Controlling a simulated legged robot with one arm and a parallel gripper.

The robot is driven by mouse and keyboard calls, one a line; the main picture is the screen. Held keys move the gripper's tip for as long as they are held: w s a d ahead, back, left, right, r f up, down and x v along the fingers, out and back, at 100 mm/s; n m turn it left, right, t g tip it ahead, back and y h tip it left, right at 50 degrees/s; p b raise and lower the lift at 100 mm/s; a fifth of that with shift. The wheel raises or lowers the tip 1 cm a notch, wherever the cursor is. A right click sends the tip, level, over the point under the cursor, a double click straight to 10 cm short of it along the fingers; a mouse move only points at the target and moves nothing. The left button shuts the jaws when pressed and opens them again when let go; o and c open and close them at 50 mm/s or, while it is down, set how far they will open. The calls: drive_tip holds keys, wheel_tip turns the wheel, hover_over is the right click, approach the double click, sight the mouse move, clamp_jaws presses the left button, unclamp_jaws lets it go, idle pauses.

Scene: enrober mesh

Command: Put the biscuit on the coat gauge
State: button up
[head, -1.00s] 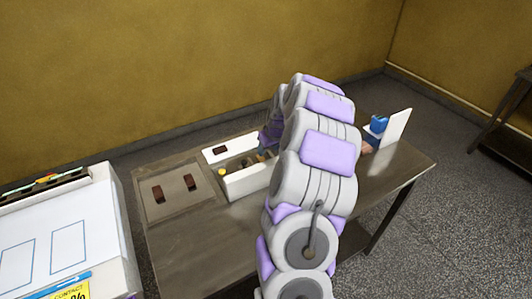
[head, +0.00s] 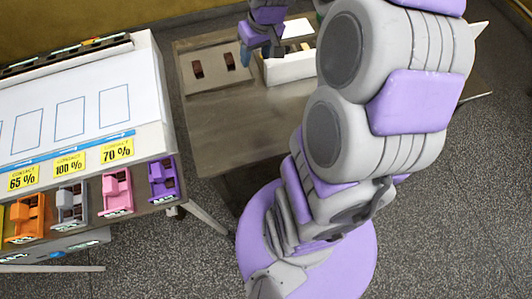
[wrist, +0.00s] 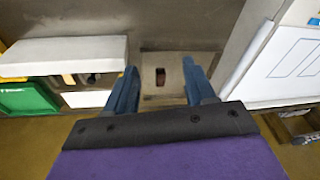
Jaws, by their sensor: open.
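Two dark brown biscuits, a left one (head: 197,69) and a right one (head: 230,61), lie apart on a flat grey-brown plate (head: 213,82) at the table's far left. My gripper (head: 250,56) is open and empty, above the plate's right edge near the right biscuit. In the wrist view one biscuit (wrist: 160,77) shows below and between my open blue fingers (wrist: 160,69), not touching them. I cannot tell which thing is the coat gauge; my arm covers the table's right part, where a white corner (head: 479,31) sticks out.
A white open box (head: 290,68) stands just right of the plate. Left of the table is a bench with a white top (head: 70,95), yellow percentage labels and several coloured holders, including a pink one (head: 117,190). The table's near left part (head: 235,120) is clear.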

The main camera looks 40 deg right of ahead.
drive_tip(key=s+a+g, duration=0.1)
drive_tip(key=s+a, duration=0.4)
drive_tip(key=s, duration=0.3)
drive_tip(key=s+a+r+g, duration=0.1)
drive_tip(key=s+a, duration=0.4)
drive_tip(key=s, duration=0.4)
drive_tip(key=s+a+g, duration=0.2)
drive_tip(key=s+a, duration=0.3)
drive_tip(key=s, duration=0.4)
drive_tip(key=shift+r+n+h, duration=0.3)
drive_tip(key=shift+n+h, duration=0.1)
